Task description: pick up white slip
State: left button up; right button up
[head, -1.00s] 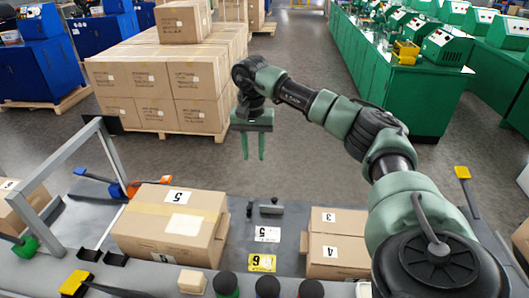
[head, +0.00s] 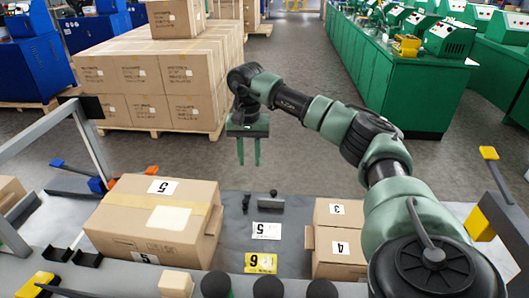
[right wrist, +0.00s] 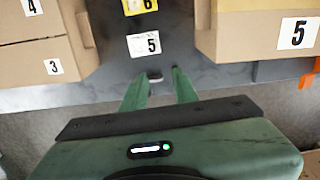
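The white slip (head: 267,230), printed with a 5, lies flat on the grey table between the large carton and the smaller boxes. It also shows in the right wrist view (right wrist: 144,44), ahead of my fingertips. My right gripper (head: 235,162) is open and empty, pointing down past the table's far edge, short of the slip. Its two green fingers are apart in the right wrist view (right wrist: 157,76). A yellow slip (head: 261,263) with a 6 lies on the near side of the white one. My left gripper is not in view.
A large carton (head: 120,215) marked 5 stands left of the slips, and boxes marked 3 and 4 (head: 338,255) stand right. A small dark grey block (head: 270,203) sits near the table's far edge. A grey frame (head: 35,135) rises at left.

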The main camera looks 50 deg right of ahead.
pick_arm(q)
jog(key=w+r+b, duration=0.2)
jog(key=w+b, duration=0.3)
jog(key=b, duration=0.5)
pick_arm(e)
notch_tip(320, 180, down, 12)
jog(key=f, duration=0.1)
jog(key=b, duration=0.8)
send_near(267, 228)
jog(key=w+a+r, duration=0.2)
jog(key=w+a, duration=0.2)
jog(key=f, duration=0.3)
jog(key=shift+s+d, duration=0.1)
jog(key=shift+s, duration=0.2)
jog(key=f, duration=0.1)
jog(key=f+b, duration=0.1)
jog(key=f, duration=0.2)
jog(key=shift+s+f+b, duration=0.25)
jog(key=shift+f+b, duration=0.15)
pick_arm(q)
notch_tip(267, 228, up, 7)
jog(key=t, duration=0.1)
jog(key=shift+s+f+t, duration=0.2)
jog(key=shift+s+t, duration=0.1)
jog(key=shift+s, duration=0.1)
pick_arm(e)
grip_shut()
